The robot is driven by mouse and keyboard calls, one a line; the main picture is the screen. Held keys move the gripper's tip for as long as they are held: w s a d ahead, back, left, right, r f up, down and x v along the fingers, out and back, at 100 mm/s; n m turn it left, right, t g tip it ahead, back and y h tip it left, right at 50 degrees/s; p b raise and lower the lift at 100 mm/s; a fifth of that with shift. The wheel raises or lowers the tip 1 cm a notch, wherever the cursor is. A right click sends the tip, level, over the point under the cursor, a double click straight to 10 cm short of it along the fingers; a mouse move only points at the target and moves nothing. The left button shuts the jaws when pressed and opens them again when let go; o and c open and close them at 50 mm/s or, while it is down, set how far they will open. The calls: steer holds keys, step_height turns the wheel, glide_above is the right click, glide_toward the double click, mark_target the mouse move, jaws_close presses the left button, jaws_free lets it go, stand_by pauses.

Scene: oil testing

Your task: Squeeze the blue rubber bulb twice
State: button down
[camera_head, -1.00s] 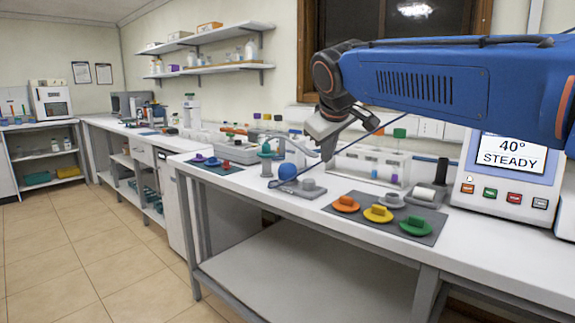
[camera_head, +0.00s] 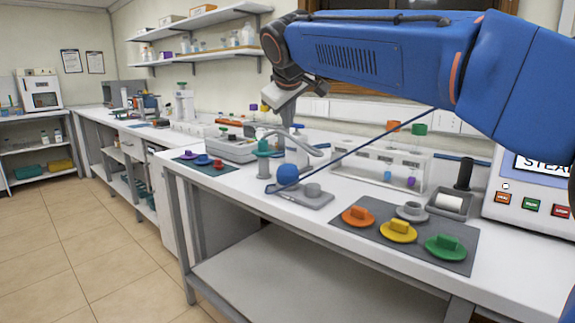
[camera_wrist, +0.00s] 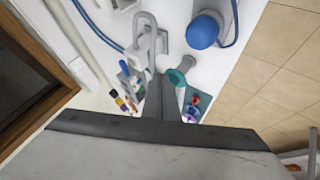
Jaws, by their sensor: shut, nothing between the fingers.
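The blue rubber bulb (camera_head: 287,175) is a round ball beside a small grey stand (camera_head: 303,194) on the white bench. It also shows at the top right of the wrist view (camera_wrist: 203,31). My gripper (camera_head: 288,121) is above and behind the bulb in the head view, apart from it. Its fingers (camera_wrist: 160,78) point down over the bench in the wrist view, shut and empty, with the bulb off to their right. A thin blue tube runs from near the bulb up to the right.
A teal-topped grey post (camera_head: 263,158) and a bent grey pipe stand close to the bulb. A dark mat (camera_head: 372,238) with coloured knobs lies right of it. A clear rack (camera_head: 385,166) stands behind. A white bench (camera_head: 490,254) extends right.

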glide_toward(288, 164)
steer(key=shift+w+a+f, duration=0.1)
steer(key=shift+w+f, duration=0.25)
steer(key=shift+w, duration=0.5)
steer(key=shift+w+a+f, duration=0.1)
steer(key=shift+w+f, duration=0.3)
steer(key=shift+w, duration=0.4)
steer(key=shift+w+a+f, duration=0.1)
steer(key=shift+w+f, duration=0.25)
steer(key=shift+w, duration=0.5)
steer(key=shift+f, duration=0.2)
steer(key=shift+f, duration=0.25)
steer(key=shift+f, duration=0.9)
stand_by(1.4)
steer(key=shift+r, duration=0.15)
stand_by(0.3)
steer(key=shift+r, duration=1.2)
steer(key=shift+r, duration=2.5)
